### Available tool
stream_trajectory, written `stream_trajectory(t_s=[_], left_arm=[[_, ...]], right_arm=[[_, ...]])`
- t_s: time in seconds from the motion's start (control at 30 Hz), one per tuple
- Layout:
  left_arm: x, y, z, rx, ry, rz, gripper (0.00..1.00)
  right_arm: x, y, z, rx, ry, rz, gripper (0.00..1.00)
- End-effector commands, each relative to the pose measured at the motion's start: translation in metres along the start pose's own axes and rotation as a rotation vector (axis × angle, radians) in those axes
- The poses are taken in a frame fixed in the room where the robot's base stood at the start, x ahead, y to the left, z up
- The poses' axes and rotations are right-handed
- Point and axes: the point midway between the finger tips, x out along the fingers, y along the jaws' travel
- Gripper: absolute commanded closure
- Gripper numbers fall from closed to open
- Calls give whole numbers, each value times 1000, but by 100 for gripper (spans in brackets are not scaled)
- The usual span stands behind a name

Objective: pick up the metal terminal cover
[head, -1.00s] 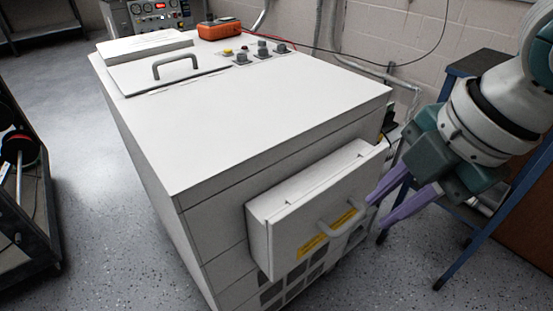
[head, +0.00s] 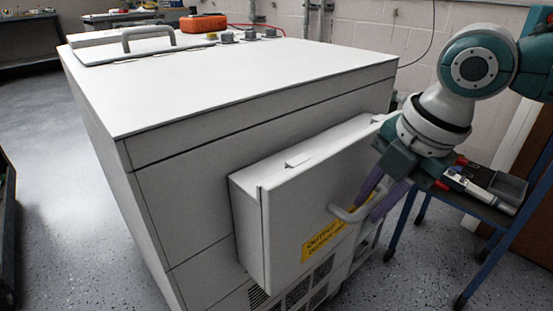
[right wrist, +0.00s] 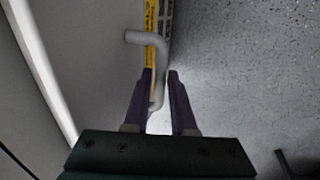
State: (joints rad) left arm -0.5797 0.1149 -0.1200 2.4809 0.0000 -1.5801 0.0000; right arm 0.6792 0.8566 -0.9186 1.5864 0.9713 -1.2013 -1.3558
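The metal terminal cover (head: 290,215) is a pale grey box-shaped panel on the front of the large white cabinet. It carries a yellow label and a bent grey handle (head: 345,213). My right gripper (head: 368,208) is at the handle, its purple fingers pointing down toward it. In the right wrist view the handle (right wrist: 159,65) lies between the two fingers (right wrist: 160,75), which stand apart with a narrow gap beside the handle on the right. I see no firm grip on it. My left gripper is not in view.
The white cabinet (head: 230,80) fills the middle, with a lid handle, knobs and an orange meter (head: 204,23) on top. A blue-framed cart (head: 480,205) with tools and a grey tray stands at the right, close to my right arm.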

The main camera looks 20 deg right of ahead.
Motion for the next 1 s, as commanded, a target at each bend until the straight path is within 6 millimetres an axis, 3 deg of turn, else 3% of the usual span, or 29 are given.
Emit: stream_trajectory(t_s=[0.03, 0.1, 0.23, 0.5, 0.73, 1.0], left_arm=[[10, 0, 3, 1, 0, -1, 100], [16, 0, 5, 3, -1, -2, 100], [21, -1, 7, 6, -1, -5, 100], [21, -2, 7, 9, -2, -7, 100], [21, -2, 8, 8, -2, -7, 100], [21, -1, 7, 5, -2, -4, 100]], right_arm=[[16, -2, -1, 1, 1, -1, 76], [28, -2, -1, 1, 2, -1, 76], [41, -1, 0, 0, 1, 0, 76], [42, 0, 0, -1, 0, 1, 76], [42, 0, 0, 0, 0, 0, 100], [42, 0, 0, 0, 0, 0, 100]])
